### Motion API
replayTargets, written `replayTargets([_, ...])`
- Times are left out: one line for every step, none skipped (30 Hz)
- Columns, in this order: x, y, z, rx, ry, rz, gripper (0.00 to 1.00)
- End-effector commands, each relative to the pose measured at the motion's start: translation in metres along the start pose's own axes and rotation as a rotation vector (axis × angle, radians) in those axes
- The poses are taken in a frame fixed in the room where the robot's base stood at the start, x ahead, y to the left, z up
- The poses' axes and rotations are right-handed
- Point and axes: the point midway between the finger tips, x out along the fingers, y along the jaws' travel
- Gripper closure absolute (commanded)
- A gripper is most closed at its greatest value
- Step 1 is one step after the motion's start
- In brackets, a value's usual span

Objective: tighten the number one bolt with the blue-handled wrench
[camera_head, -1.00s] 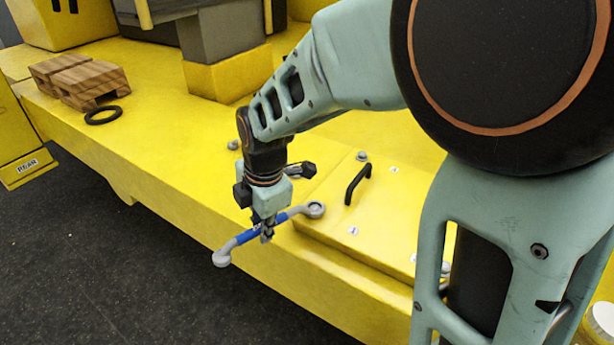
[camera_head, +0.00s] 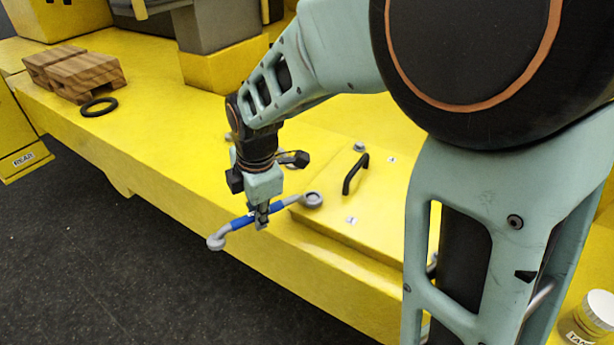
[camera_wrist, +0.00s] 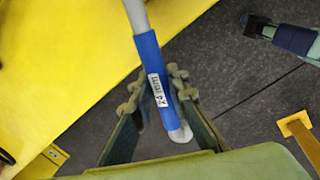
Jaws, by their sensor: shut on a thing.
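The blue-handled wrench (camera_head: 243,222) is grey with a ring at each end. My gripper (camera_head: 262,221) is shut on its blue handle, pointing down over the near edge of the yellow deck. The wrench's right ring (camera_head: 312,200) is at the left corner of a raised yellow plate (camera_head: 330,222); I cannot tell whether it sits around a bolt. The left ring (camera_head: 216,242) hangs past the deck edge. In the wrist view, the handle (camera_wrist: 149,65), marked "24 mm", lies between my gripper's fingers (camera_wrist: 158,92). One bolt (camera_head: 360,146) shows at the plate's far side. The plate's number labels are too small to read.
A black handle (camera_head: 355,174) stands up from the plate. Wooden blocks (camera_head: 85,77) and a black ring (camera_head: 98,107) lie on the deck at the far left. A white-lidded container (camera_head: 590,318) is at the lower right. Dark floor lies below the deck edge.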

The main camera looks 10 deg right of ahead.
Motion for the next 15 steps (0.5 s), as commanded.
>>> replayTargets([-0.0002,0.0031,0.0001,0.017,-0.002,0.003,1.0])
replayTargets([-0.0001,0.0042,0.0001,0.024,-0.003,0.003,1.0])
replayTargets([-0.0001,0.0053,0.0,0.033,-0.005,0.004,1.0])
replayTargets([-0.0001,0.0058,0.0001,0.036,-0.005,0.004,1.0])
replayTargets([-0.0001,0.006,0.0001,0.038,-0.006,0.004,1.0])
replayTargets([-0.0001,0.0061,0.0001,0.038,-0.006,0.004,1.0])
replayTargets([-0.0002,0.006,0.0001,0.038,-0.006,0.004,1.0])
replayTargets([-0.0002,0.006,0.0,0.038,-0.006,0.004,1.0])
replayTargets([-0.0002,0.0061,0.0,0.038,-0.006,0.005,1.0])
replayTargets([-0.0002,0.0061,0.0,0.038,-0.006,0.005,1.0])
replayTargets([-0.0002,0.0061,0.0,0.037,-0.006,0.005,1.0])
replayTargets([-0.0002,0.0061,0.0,0.037,-0.005,0.005,1.0])
replayTargets([-0.0002,0.0061,0.0,0.037,-0.005,0.005,1.0])
replayTargets([-0.0001,0.0063,-0.0001,0.038,-0.006,0.005,1.0])
replayTargets([0.0,0.0068,-0.0001,0.041,-0.006,0.005,1.0])
